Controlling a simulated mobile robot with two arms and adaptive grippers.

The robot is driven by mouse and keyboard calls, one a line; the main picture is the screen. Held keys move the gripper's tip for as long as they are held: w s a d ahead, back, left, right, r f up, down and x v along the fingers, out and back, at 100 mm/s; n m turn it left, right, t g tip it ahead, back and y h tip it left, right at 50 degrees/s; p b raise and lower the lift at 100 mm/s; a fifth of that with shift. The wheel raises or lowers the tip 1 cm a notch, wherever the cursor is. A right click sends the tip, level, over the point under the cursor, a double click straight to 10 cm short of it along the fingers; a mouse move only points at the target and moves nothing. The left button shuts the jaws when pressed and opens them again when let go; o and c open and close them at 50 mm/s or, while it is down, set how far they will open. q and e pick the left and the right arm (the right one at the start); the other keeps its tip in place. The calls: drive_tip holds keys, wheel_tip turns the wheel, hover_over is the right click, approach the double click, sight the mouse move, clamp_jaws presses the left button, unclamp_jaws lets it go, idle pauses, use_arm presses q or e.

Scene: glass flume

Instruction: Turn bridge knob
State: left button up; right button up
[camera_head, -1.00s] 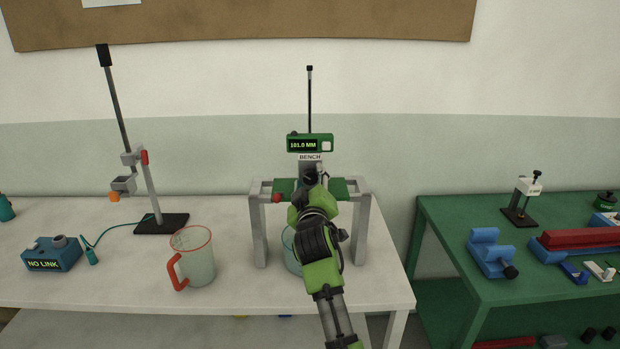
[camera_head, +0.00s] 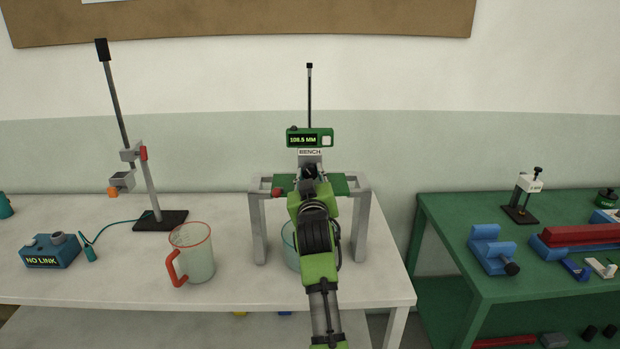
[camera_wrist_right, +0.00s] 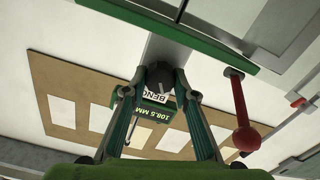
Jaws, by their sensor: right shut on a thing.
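The bridge, a green crossbar on grey legs (camera_head: 361,215), stands on the white bench. A green readout (camera_head: 325,138) on its upright shows 108.5 MM, above a BENCH label (camera_head: 309,153). My right gripper (camera_head: 311,178) reaches to the middle of the bridge; its arm hides most of the knob in the head view. In the right wrist view, the dark bridge knob (camera_wrist_right: 158,74) sits between the fingertips, and my right gripper (camera_wrist_right: 156,88) is shut on it. The readout also shows there, upside down (camera_wrist_right: 157,108). My left gripper is not in view.
A red ball on a rod (camera_head: 277,192) sticks out at the bridge's left, close to my right gripper in the wrist view. A glass vessel (camera_head: 289,240) is under the bridge. A red-handled jug (camera_head: 195,252), a stand (camera_head: 160,221) and a blue NO LINK box (camera_head: 52,252) are left.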

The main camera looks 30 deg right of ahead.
drive_tip(key=o, duration=1.1)
